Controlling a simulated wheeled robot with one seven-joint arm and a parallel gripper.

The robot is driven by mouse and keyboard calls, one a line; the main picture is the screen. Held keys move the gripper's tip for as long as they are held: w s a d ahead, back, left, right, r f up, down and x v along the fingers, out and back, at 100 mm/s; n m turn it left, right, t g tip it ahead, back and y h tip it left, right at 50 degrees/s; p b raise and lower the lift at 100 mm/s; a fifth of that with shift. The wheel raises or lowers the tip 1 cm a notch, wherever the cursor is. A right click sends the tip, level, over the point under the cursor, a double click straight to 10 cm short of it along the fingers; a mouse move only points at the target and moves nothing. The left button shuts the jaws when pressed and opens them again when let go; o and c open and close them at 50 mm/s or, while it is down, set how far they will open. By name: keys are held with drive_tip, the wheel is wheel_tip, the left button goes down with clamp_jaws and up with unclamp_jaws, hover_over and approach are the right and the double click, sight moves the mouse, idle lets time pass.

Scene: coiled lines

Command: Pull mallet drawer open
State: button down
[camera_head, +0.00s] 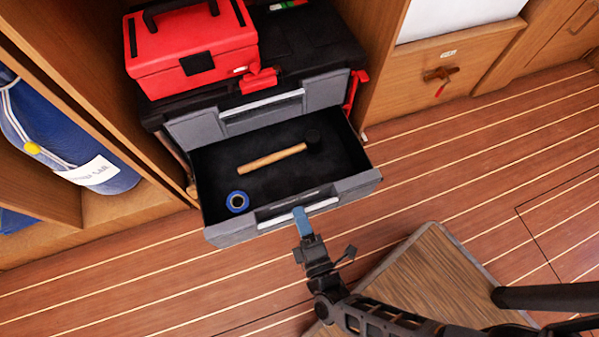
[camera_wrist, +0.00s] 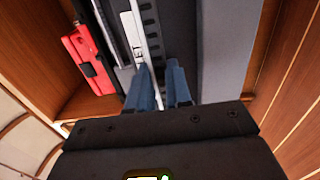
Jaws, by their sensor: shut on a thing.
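The mallet drawer (camera_head: 222,165) is the lower drawer of a black tool chest and stands pulled out, its inside open to view. A mallet (camera_head: 272,158) with a wooden handle and dark head lies in it. My gripper (camera_head: 300,215) is at the middle of the drawer's grey front, its blue fingers shut on the drawer handle (camera_head: 270,221). In the wrist view my gripper's blue fingers (camera_wrist: 163,85) reach to the drawer front beside a white label strip. The exact contact is partly hidden by the fingers.
A blue tape roll (camera_head: 237,202) lies in the drawer's front left. The upper drawer (camera_head: 210,127) is shut. A red toolbox (camera_head: 190,50) sits on the chest. A blue bag (camera_head: 75,150) is on the left shelf. A wooden-topped box (camera_head: 430,280) stands at the lower right. Plank floor lies before the drawer.

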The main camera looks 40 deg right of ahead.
drive_tip(key=c, duration=1)
unclamp_jaws()
drive_tip(key=shift+c, duration=0.2)
drive_tip(key=v, duration=0.7)
drive_tip(key=shift+s+p, duration=0.3)
drive_tip(key=shift+s, duration=0.05)
drive_tip(key=shift+a, duration=0.15)
